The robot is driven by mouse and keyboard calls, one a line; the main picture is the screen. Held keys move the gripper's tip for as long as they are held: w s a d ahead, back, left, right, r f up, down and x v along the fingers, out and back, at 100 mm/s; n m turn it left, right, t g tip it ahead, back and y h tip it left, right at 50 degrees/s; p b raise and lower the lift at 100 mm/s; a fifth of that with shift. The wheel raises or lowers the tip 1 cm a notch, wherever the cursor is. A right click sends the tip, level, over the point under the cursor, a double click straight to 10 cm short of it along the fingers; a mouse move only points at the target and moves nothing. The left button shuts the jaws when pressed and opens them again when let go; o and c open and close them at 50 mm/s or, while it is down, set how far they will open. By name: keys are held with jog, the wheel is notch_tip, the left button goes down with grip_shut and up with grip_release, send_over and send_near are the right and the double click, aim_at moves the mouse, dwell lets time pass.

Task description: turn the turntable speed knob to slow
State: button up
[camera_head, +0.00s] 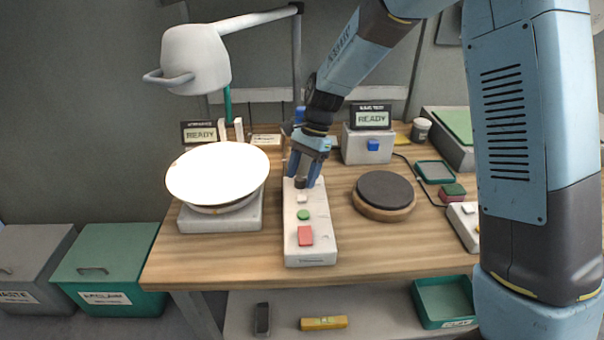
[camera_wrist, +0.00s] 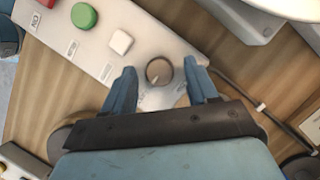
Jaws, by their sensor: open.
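The brown speed knob (camera_wrist: 159,71) is a small round cap near one end of the white control panel (camera_wrist: 62,43). In the wrist view my gripper (camera_wrist: 163,80) is open, with one blue finger on each side of the knob. I cannot tell whether the fingers touch it. A pale pointer mark shows on the knob, but the label text beside it is too small to read. In the head view my gripper (camera_head: 304,182) is over the far end of the panel (camera_head: 310,258), and the knob is partly hidden. The white turntable (camera_head: 218,176) is left of the panel.
A white button (camera_wrist: 121,41), a green button (camera_wrist: 84,15) and a red switch (camera_head: 305,235) sit along the panel. A dark round pad (camera_head: 384,191) is to the right. A lamp (camera_head: 195,58) hangs over the turntable.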

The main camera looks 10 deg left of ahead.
jog(key=shift+s+f, duration=0.1)
jog(key=shift+f, duration=0.1)
jog(key=c, duration=1)
